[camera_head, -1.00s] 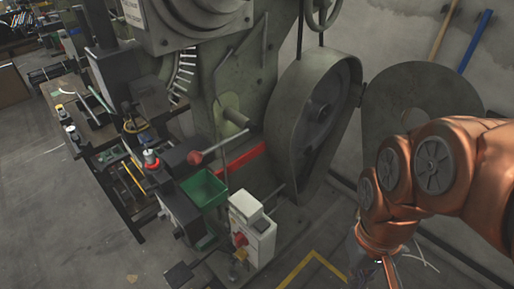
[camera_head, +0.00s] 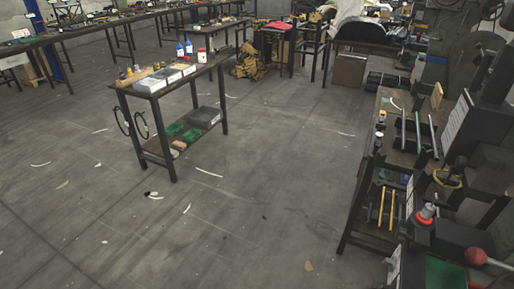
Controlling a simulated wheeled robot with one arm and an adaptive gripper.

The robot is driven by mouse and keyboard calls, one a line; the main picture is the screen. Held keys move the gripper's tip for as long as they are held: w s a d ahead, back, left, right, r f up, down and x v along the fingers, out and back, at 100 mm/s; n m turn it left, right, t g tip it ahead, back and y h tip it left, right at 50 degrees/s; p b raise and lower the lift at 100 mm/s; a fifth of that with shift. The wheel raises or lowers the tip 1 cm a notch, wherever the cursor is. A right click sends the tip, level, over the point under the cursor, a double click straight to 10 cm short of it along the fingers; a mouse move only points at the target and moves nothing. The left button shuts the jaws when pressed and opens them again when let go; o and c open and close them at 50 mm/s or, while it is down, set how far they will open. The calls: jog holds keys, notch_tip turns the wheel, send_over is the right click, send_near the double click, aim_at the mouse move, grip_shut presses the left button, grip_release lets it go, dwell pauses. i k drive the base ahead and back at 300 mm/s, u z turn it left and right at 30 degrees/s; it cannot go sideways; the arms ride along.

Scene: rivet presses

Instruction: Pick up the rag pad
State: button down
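I cannot pick out the rag pad for certain. A small red, flat item (camera_head: 277,25) lies on a stand at the back, too small to tell if it is cloth. A dark work table (camera_head: 190,84) stands left of centre, with white boxes (camera_head: 150,84), blue bottles (camera_head: 188,48) and a red-capped white bottle (camera_head: 201,56) on top. My gripper and arm are out of view.
A bench (camera_head: 398,155) with rods and tools and a press with a red knob (camera_head: 475,257) stand on the right. Long tables (camera_head: 75,33) line the back left. The floor (camera_head: 270,190) between is open, with scattered pale strips.

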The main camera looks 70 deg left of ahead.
aim_at(175, 153)
jog(key=u, duration=2.8)
